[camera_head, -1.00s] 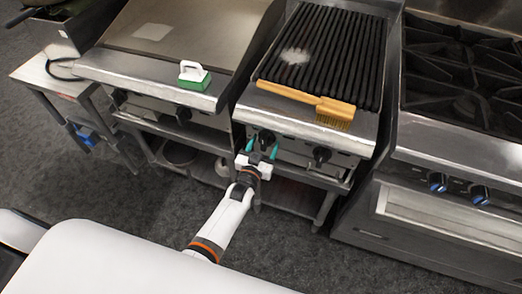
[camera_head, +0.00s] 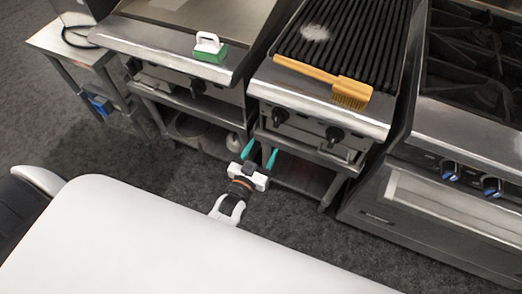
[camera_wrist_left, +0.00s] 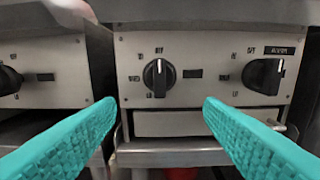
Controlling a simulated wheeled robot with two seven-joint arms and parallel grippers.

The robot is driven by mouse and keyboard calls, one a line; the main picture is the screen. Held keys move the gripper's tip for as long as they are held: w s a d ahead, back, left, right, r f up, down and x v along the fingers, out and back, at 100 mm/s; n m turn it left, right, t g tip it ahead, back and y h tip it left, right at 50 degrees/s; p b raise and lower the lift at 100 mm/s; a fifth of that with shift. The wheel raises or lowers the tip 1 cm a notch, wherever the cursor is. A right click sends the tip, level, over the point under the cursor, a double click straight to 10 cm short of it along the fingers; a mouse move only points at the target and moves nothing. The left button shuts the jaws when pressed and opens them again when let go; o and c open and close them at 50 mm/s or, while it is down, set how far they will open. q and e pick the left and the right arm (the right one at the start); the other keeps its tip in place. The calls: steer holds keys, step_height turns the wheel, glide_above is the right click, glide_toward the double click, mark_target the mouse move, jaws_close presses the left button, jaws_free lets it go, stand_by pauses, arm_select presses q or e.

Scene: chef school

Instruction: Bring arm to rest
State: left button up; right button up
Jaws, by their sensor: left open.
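My left gripper (camera_head: 258,155) is in front of the charbroiler, below its control panel, with its teal fingers apart and nothing between them. In the left wrist view the two teal fingers (camera_wrist_left: 160,115) are spread wide. A black knob (camera_wrist_left: 159,75) on the panel shows beyond them, and the fingers do not touch it. The same knob (camera_head: 280,115) shows in the head view, with a second knob (camera_head: 334,135) to its right. Much of my left arm is hidden behind my white body. My right gripper is not in view.
The charbroiler (camera_head: 318,115) has a wooden-handled brush (camera_head: 322,80) along its front edge. A griddle (camera_head: 165,45) to its left carries a green and white scrubber (camera_head: 209,48). A burner range (camera_head: 470,125) stands at right. The grey floor (camera_head: 130,165) before them is clear.

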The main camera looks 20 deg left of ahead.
arm_select(q)
steer(key=shift+f, duration=0.1)
steer(key=s+f+g, duration=0.3)
steer(key=s+f, duration=0.2)
steer(key=f, duration=0.3)
steer(key=s+f+m+g, duration=0.1)
steer(key=s+f+g, duration=0.2)
steer(key=s+f, duration=0.35)
steer(key=s+f+g, duration=0.3)
steer(key=f, duration=0.7)
steer(key=s+a+f+g, duration=0.2)
steer(key=s+f, duration=0.1)
steer(key=s, duration=0.5)
steer(key=s+a+f+g, duration=0.2)
steer(key=s+f+g, duration=0.1)
steer(key=s, duration=0.5)
steer(key=s+a+f+g, duration=0.2)
steer(key=s+f, duration=0.3)
steer(key=s, duration=0.3)
steer(key=shift+m+g+y, duration=0.3)
steer(key=shift+m+g, duration=0.1)
steer(key=shift+g, duration=0.1)
